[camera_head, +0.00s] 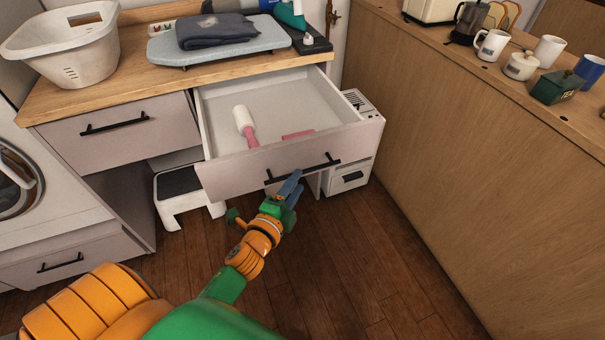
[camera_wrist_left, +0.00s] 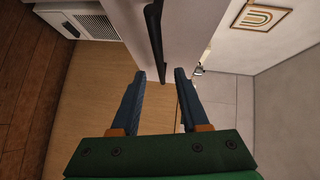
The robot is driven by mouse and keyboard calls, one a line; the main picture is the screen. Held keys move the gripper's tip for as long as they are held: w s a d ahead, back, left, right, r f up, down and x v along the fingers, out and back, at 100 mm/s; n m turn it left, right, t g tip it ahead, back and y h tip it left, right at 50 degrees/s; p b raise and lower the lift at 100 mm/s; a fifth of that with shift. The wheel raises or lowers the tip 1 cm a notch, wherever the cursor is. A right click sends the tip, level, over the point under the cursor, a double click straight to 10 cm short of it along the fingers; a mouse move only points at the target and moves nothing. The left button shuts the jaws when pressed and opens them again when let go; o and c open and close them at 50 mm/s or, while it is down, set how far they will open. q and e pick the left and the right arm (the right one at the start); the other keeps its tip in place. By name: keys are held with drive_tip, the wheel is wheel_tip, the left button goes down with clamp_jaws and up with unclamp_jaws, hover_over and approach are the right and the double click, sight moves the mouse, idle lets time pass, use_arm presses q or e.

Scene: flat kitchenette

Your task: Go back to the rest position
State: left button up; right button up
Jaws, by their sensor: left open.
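My left gripper (camera_head: 291,186) is open and empty, just in front of the black handle (camera_head: 303,168) of an open drawer (camera_head: 225,182). In the left wrist view its two blue fingers (camera_wrist_left: 158,78) are spread apart. The same handle (camera_wrist_left: 154,40) shows there ahead of the fingertips, and I cannot tell whether they touch it. My right gripper does not show in either view.
The pulled-out drawer holds a lint roller (camera_head: 244,125) and a pink item (camera_head: 298,134). A step stool (camera_head: 184,196) and a white appliance (camera_head: 352,172) stand below. A wooden counter (camera_head: 480,110) with mugs runs along the right. The wood floor (camera_head: 350,260) between is clear.

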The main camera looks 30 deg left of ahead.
use_arm(q)
drive_tip(key=shift+s+r, duration=0.1)
drive_tip(key=shift+s, duration=0.65)
drive_tip(key=s+d+f+n+g+p, duration=0.1)
drive_tip(key=s+f+n+g, duration=0.25)
drive_tip(key=f, duration=0.45)
drive_tip(key=s+d+f+n+g+h+p, duration=0.1)
drive_tip(key=s+f+n+g, duration=0.1)
drive_tip(key=s+f, duration=0.45)
drive_tip(key=s+d+f+n+g+p, duration=0.1)
drive_tip(key=s+f+n+g, duration=0.15)
drive_tip(key=f, duration=0.65)
drive_tip(key=s+f+n+g, duration=0.2)
drive_tip(key=s+f+g, duration=0.1)
drive_tip(key=s, duration=0.7)
drive_tip(key=s+f+n+g+p, duration=0.1)
drive_tip(key=s+f+n+g, duration=0.2)
drive_tip(key=s, duration=0.7)
drive_tip(key=shift+s+d+f+g+p, duration=0.2)
drive_tip(key=shift+f+g+p, duration=0.1)
drive_tip(key=shift+f+g, duration=0.5)
drive_tip(key=shift+w+f, duration=0.1)
